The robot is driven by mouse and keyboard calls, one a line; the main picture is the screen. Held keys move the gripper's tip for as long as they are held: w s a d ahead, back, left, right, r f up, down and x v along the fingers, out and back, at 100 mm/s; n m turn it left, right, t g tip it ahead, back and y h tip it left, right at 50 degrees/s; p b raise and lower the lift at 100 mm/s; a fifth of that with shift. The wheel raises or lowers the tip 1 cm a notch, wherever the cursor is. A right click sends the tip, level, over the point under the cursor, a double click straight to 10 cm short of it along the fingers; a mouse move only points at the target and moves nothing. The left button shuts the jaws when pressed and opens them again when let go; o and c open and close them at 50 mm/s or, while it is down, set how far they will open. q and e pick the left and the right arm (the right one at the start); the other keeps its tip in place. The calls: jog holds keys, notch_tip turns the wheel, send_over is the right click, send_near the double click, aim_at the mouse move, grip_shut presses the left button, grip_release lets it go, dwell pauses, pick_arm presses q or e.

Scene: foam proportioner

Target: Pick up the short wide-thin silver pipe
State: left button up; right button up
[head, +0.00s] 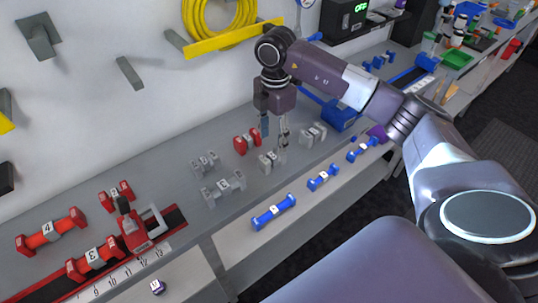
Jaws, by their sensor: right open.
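Several silver pipes with flanged ends stand on the grey bench: one (271,161) just below my right gripper, one (313,133) to its right, and two at the left, a smaller one (206,163) and a longer one (223,187). I cannot tell for sure from their shape which is the short wide-thin one. My right gripper (274,134) points down, open and seemingly empty, with its fingers just above and behind the nearest silver pipe. Whether a finger touches that pipe is unclear. My left gripper is not in view.
A red pipe (246,141) stands close left of my right gripper. Blue pipes (273,212) lie along the front ledge. Red pipes (51,231) and a red clamp on a ruler (134,232) are at left.

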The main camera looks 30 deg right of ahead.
aim_at(272, 155)
jog(key=shift+s+d+f, duration=0.1)
jog(key=shift+d+f, duration=0.1)
jog(key=shift+d, duration=0.15)
jog(key=f+p, duration=0.1)
jog(key=f, duration=0.1)
jog(key=f+p, duration=0.1)
jog(key=f, duration=0.1)
jog(key=a+f, duration=0.1)
jog(key=f, duration=0.1)
jog(key=shift+s+a+f+p, duration=0.15)
jog(key=shift+s+p, duration=0.1)
jog(key=shift+p, duration=0.15)
jog(key=shift+f, duration=0.45)
grip_shut()
